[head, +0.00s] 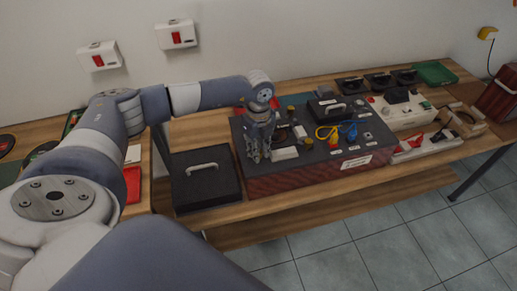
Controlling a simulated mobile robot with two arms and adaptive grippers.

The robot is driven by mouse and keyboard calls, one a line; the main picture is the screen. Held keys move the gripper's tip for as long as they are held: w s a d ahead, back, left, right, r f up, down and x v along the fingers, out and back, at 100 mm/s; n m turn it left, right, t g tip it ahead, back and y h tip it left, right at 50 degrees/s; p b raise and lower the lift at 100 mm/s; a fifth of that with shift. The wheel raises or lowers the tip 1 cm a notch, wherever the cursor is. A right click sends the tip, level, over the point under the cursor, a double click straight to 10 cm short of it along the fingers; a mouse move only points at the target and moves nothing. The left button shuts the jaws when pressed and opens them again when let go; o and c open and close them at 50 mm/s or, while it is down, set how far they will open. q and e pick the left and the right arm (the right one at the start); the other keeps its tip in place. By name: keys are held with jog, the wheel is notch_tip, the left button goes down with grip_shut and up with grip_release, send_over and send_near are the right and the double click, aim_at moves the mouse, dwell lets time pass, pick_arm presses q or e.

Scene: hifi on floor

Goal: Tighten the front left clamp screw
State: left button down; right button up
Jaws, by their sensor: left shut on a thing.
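A hi-fi-like unit (300,178) with a dark top and a reddish wooden front stands on the wooden bench (230,211). My left gripper (258,157) points straight down at the left part of its top, near the front edge. The fingers are closed together low over the top, at the place of the front left clamp screw. The screw itself is hidden by the fingers and too small to make out. A pale block (285,153) lies just right of the fingertips. My right gripper is not in view.
A black lidded box (205,182) with a handle stands close left of the unit. Yellow, blue and red parts (348,132) stand on the unit's right half. A white device (405,113), black trays (378,80) and a green tray (435,73) fill the right of the bench.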

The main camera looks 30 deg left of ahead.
pick_arm(q)
jog(key=m+b, duration=0.4)
jog(key=shift+f+m, duration=0.2)
jog(key=shift+m, duration=0.2)
jog(key=m+b, duration=0.4)
jog(key=m, duration=0.2)
jog(key=m+b, duration=0.3)
jog(key=m, duration=0.2)
jog(key=shift+w+r+m, duration=0.1)
jog(key=shift+m, duration=0.3)
jog(key=m+b, duration=0.2)
jog(key=m, duration=0.3)
jog(key=shift+r+b, duration=0.1)
jog(key=shift+b, duration=0.3)
jog(key=c, duration=1.4)
grip_release()
